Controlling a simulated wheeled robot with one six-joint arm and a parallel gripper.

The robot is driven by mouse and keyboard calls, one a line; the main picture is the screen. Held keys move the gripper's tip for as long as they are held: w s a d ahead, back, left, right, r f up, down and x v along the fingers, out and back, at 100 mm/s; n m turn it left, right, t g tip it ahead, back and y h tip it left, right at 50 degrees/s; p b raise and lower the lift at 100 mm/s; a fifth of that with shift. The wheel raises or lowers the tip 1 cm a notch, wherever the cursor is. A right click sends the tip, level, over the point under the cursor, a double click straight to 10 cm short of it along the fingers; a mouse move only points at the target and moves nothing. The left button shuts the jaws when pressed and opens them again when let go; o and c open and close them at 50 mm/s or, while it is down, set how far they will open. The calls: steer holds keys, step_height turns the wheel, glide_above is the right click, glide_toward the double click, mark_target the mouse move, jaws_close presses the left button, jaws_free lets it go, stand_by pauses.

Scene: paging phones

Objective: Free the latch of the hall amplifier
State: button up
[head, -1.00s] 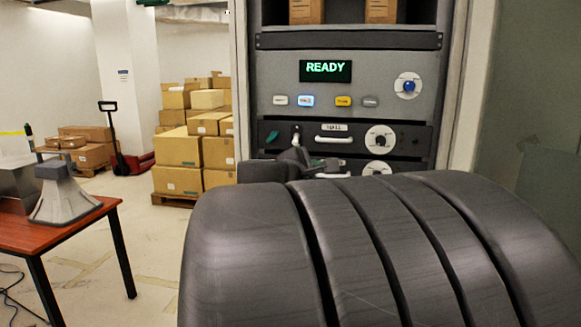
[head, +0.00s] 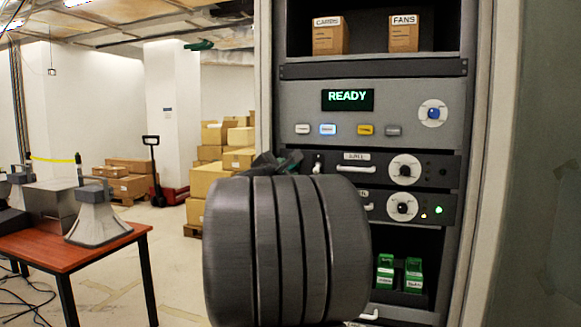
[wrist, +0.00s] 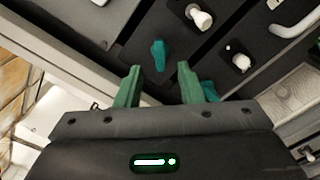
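The hall amplifier (head: 330,168) is a dark rack panel with a white name label, a handle, a small white switch and a round dial. My gripper (wrist: 158,68) is open, with green fingers pointing at the panels. A green latch (wrist: 158,55) stands just beyond and between the fingertips in the wrist view; no contact is visible. It appears to be the upper panel's latch. A second green latch (wrist: 207,90) is partly hidden behind the right finger. In the head view my gripper (head: 290,162) and arm hide the left end of the panels.
A similar panel (head: 455,205) with a dial and small lights sits below. Above are a READY display (head: 348,100) and coloured buttons. White switches (wrist: 200,18) stick out near the latches. A red table (head: 60,255) with a grey horn stands at left.

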mark_target(292, 166)
steer(key=shift+x, duration=1.95)
steer(key=shift+c, duration=0.4)
jaws_close()
